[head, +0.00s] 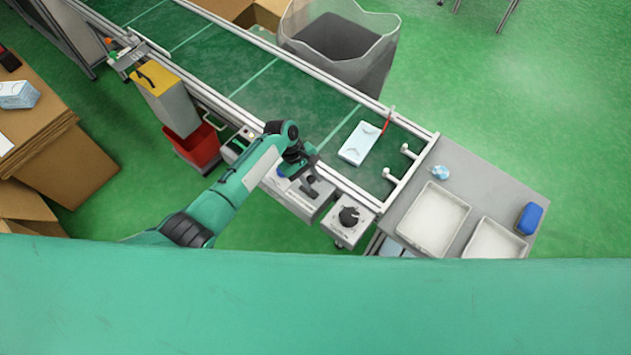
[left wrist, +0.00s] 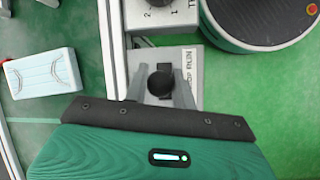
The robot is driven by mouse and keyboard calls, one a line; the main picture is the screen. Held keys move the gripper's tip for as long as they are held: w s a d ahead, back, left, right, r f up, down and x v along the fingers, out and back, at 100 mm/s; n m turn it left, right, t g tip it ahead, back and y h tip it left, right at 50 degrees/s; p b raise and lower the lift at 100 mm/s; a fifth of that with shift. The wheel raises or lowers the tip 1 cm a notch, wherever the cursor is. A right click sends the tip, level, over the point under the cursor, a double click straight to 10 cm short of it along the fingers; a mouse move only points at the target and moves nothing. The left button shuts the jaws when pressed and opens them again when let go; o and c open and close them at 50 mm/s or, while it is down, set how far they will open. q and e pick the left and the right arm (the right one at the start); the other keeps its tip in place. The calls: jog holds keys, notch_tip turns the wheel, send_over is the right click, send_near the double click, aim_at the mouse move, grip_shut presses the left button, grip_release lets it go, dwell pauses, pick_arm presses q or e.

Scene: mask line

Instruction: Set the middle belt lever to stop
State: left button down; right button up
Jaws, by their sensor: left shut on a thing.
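The middle belt lever shows in the left wrist view as a round black knob (left wrist: 161,84) over a dark slot on a grey control box (left wrist: 188,65). The box carries dark lettering that is too small to read surely. My left gripper (left wrist: 160,90) has its fingers on both sides of the knob and is shut on it. In the head view my left gripper (head: 309,184) reaches down over the grey control boxes (head: 300,200) along the belt's near side; the lever is hidden there. I cannot tell which setting the lever is at. My right gripper is not in view.
A box with a black rotary dial (head: 349,216) stands just right of the lever box. A pale blue-white mask pack (head: 361,143) lies on the green belt (head: 310,108). White trays (head: 433,219) sit on the grey table.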

pick_arm(q)
jog(key=shift+w+a+g+h, duration=0.3)
jog(key=shift+a+h, duration=0.1)
jog(key=shift+h, duration=0.1)
jog(key=c, duration=1.2)
grip_release()
jog(key=shift+o, duration=0.2)
jog(key=shift+r, duration=0.1)
jog(key=b+v, duration=0.1)
jog(key=v, duration=1.2)
jog(key=shift+w+a+r, duration=0.2)
jog(key=shift+r, duration=0.05)
